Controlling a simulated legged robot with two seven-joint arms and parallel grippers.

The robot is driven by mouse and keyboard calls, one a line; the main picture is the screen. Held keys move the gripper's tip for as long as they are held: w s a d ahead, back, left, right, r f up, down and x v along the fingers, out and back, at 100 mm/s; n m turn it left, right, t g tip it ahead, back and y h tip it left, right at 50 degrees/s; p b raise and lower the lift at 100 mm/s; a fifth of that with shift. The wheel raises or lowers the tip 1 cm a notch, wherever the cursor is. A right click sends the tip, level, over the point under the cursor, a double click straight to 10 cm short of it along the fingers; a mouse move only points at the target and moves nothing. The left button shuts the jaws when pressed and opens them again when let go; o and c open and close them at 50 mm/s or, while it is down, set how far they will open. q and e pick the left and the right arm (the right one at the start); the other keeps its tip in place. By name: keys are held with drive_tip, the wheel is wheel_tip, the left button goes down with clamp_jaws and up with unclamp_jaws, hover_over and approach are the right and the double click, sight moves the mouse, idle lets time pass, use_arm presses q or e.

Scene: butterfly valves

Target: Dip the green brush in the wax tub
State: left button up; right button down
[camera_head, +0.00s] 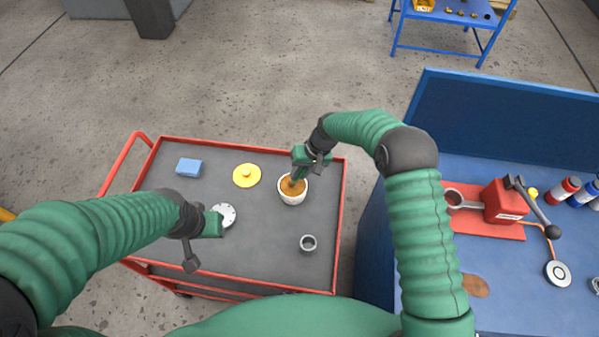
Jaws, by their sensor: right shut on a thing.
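The wax tub (292,199) is a white round tub with orange-brown wax inside. It stands on the grey top of the red cart, right of the middle. My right gripper (309,162) is above the tub's far right rim, shut on the green brush (298,174). The brush points down and left, with its lower end at the wax in the tub; how deep it reaches is too small to tell. My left gripper (212,224) is over the cart's left part, beside a pale grey disc (227,213). Its jaws cannot be made out.
A yellow lid (247,175) and a blue block (189,166) lie behind on the cart (270,258). A small grey ring (308,243) lies in front of the tub. A blue workbench (510,273) with a red device (500,201) stands close on the right.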

drive_tip(key=shift+d, duration=0.1)
drive_tip(key=shift+r+p, duration=0.65)
drive_tip(key=shift+r, duration=0.2)
drive_tip(key=shift+r+p, duration=1.55)
drive_tip(key=shift+r, duration=1.1)
